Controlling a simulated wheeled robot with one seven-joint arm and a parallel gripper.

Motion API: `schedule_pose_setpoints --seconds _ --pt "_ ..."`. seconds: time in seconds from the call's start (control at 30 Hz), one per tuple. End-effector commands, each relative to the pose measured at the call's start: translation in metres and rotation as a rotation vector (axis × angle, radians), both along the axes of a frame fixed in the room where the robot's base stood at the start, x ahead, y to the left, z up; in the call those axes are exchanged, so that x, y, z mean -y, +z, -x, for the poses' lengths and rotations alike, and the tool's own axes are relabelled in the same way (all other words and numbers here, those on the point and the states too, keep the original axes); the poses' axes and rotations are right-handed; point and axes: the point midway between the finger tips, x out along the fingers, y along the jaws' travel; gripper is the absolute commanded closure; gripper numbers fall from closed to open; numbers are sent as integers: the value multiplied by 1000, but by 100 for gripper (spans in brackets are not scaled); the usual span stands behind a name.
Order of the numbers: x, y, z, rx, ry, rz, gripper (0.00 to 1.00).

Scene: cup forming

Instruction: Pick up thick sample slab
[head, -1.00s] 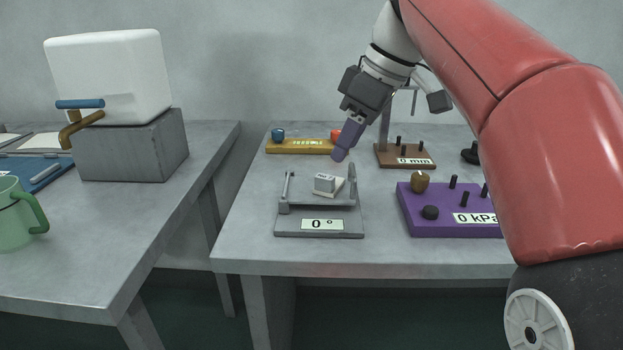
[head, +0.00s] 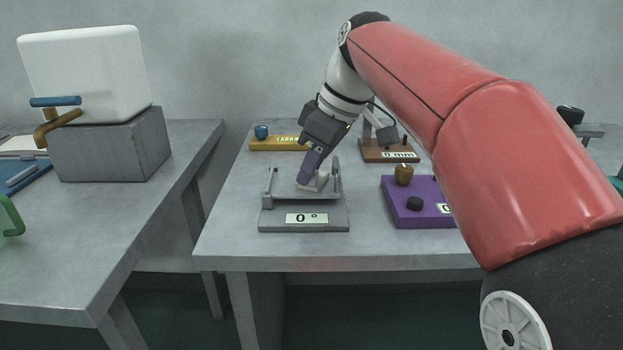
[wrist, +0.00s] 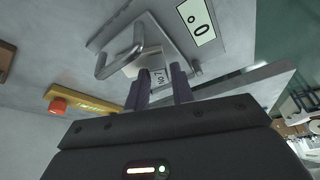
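A small pale slab (head: 320,181) rests on the grey tilt stage (head: 304,222), whose display reads 0°. In the head view my gripper (head: 308,180) is low over the stage and hides much of the slab. In the wrist view the slab (wrist: 137,64) lies just beyond the fingertips, with a label on the face towards me. My gripper (wrist: 161,72) shows two purple fingers apart, with the label visible between them. The gripper is open. I cannot tell whether either finger touches the slab.
A yellow gauge block (head: 275,144) and a brown gauge (head: 388,155) stand behind the stage. A purple pressure panel (head: 420,212) with knobs is to its right. A grey block (head: 110,148) stands on the left table. The table left of the stage is clear.

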Motion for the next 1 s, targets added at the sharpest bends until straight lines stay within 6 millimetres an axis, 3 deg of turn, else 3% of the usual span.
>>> schedule_pose_setpoints --seconds 0.03,0.17,0.57,1.0 --pt "0 0 0 0 0 0 83" --pt "0 0 0 0 0 0 100" --pt "0 3 0 0 0 0 100" --pt "-7 26 1 0 -1 0 100"
